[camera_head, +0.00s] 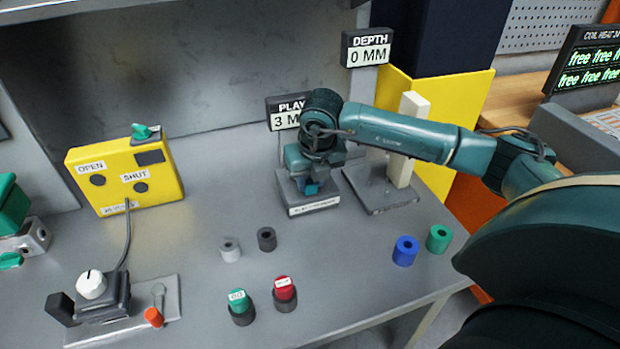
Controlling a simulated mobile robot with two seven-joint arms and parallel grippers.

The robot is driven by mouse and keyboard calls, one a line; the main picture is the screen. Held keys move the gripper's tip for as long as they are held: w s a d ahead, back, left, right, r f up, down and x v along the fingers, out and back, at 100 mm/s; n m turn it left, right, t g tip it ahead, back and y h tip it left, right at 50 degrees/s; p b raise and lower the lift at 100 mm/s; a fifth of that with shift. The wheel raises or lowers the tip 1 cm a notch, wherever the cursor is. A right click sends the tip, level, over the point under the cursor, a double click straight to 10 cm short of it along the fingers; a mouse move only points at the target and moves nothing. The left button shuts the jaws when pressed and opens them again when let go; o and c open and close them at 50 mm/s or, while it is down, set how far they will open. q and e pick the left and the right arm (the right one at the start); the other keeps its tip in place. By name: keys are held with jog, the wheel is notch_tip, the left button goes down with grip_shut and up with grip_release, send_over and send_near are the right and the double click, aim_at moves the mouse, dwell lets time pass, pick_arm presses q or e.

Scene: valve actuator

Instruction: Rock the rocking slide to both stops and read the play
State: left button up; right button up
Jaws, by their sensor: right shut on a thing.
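My right arm reaches in from the right, and its gripper (311,186) points down over the play gauge base (315,206) at the back middle of the bench. The gripper is shut on the rocking slide, of which only a small blue part shows between the fingers; the wrist hides most of it. I cannot tell which way the slide leans. The PLAY display (290,108) behind it reads 3, with its unit partly hidden by my wrist. My left gripper is not in view.
A DEPTH display (367,48) reads 0 MM, near a white post (405,150) on a grey plate. A yellow OPEN/SHUT box (125,175) stands left. Small grey, blue and green rings and capped green and red pieces stand in front.

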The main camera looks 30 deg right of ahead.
jog(key=shift+s+d+b, duration=0.15)
jog(key=shift+d+b, duration=0.15)
jog(key=shift+d, duration=0.55)
dwell(1.0)
jog(key=shift+a+b, duration=0.35)
jog(key=shift+a, duration=0.3)
dwell(0.8)
jog(key=o, duration=1)
jog(key=shift+c, duration=0.2)
